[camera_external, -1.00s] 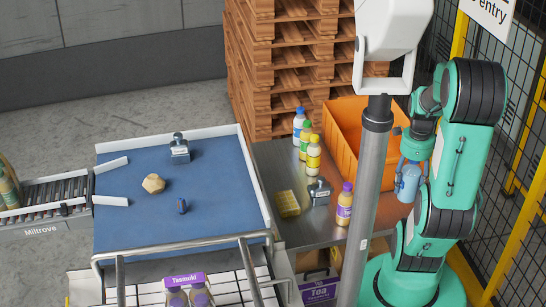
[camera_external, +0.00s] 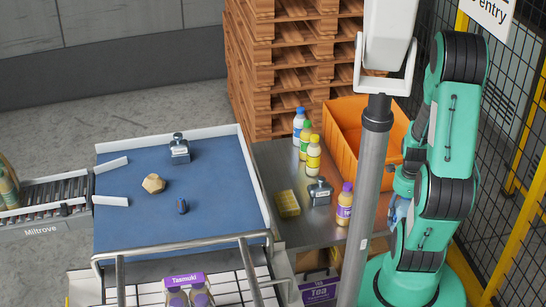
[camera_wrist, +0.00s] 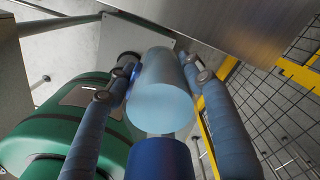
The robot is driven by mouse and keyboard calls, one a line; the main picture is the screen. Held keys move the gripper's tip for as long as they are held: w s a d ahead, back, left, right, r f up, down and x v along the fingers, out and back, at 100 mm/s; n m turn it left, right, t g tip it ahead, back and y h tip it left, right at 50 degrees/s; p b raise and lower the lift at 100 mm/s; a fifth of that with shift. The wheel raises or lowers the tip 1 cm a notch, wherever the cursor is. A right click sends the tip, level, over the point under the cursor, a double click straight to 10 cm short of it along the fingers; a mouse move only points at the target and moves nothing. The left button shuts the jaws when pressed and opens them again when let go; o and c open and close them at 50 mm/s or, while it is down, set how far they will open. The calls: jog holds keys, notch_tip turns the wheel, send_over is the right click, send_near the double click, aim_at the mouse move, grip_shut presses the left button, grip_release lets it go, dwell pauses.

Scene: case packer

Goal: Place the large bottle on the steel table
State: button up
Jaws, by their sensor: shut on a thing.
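The large bottle is light blue and translucent, with a dark blue cap. It shows in the wrist view (camera_wrist: 160,100) between the two fingers of my gripper (camera_wrist: 157,72), which is shut on it. In the external view only a small part of the bottle (camera_external: 394,217) shows, at the right end of the steel table (camera_external: 282,165), mostly hidden by my arm and the grey post. My gripper (camera_external: 398,208) is also largely hidden there. The steel table's edge shows at the top of the wrist view (camera_wrist: 230,25). Contact between bottle and table cannot be told.
An orange crate (camera_external: 345,140) stands at the table's back right. A yellow-framed fence (camera_external: 510,200) stands right.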

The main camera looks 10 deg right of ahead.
jog(key=shift+w, duration=0.1)
jog(key=w+d, duration=0.1)
jog(key=w, duration=0.4)
jog(key=w+d+f, duration=0.1)
jog(key=w+d, duration=0.1)
jog(key=w, duration=0.3)
jog(key=w+d, duration=0.2)
jog(key=w, duration=0.3)
jog(key=shift+d+f+b, duration=0.15)
jog(key=shift+f+b, duration=0.1)
jog(key=shift+b, duration=0.05)
jog(key=shift+f, duration=1.75)
jog(key=shift+f+b, duration=0.1)
jog(key=shift+b, duration=0.2)
jog(key=o, duration=1.6)
jog(key=shift+c, duration=0.2)
